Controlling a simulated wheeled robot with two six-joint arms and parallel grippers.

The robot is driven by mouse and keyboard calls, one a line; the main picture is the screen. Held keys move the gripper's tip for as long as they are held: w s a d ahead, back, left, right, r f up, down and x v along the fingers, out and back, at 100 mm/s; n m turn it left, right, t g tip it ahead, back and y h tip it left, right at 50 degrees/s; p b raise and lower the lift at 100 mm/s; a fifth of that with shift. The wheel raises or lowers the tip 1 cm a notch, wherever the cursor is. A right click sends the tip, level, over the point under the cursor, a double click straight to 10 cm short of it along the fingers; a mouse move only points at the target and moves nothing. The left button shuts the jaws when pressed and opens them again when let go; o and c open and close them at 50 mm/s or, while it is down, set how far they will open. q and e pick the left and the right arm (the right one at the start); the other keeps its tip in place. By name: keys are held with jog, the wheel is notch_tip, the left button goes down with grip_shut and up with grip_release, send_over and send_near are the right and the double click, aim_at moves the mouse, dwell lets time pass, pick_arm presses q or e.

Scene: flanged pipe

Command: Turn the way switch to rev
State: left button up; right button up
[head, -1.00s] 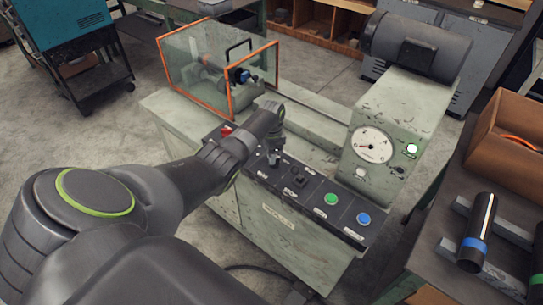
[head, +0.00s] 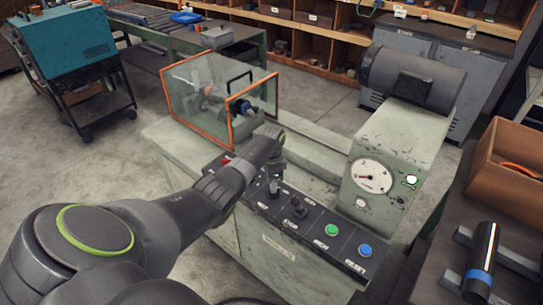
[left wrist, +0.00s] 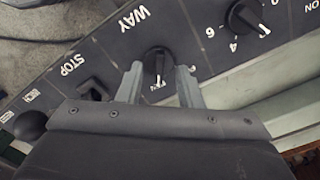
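The way switch (left wrist: 158,63) is a black rotary knob with a white pointer line, beside the label WAY on the dark panel in the left wrist view. Its pointer is toward the gripper side of the picture, near small lettering that is partly hidden and too small to read surely. My left gripper (left wrist: 160,72) is open, with one finger on each side of the knob; I cannot tell whether they touch it. In the head view my left gripper (head: 274,186) is over the control panel and hides the switch. My right gripper is not in view.
A second rotary knob (left wrist: 245,17) with numbers sits close by. The panel has a black stop control (left wrist: 93,90), a green button (head: 332,230) and a blue button (head: 365,250). A glass guard with orange edges (head: 275,95) stands behind. A dark pipe (head: 482,262) lies on the right.

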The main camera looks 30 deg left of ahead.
pick_arm(q)
notch_tip(320, 180, up, 15)
jog(key=b, duration=0.1)
jog(key=shift+b, duration=0.4)
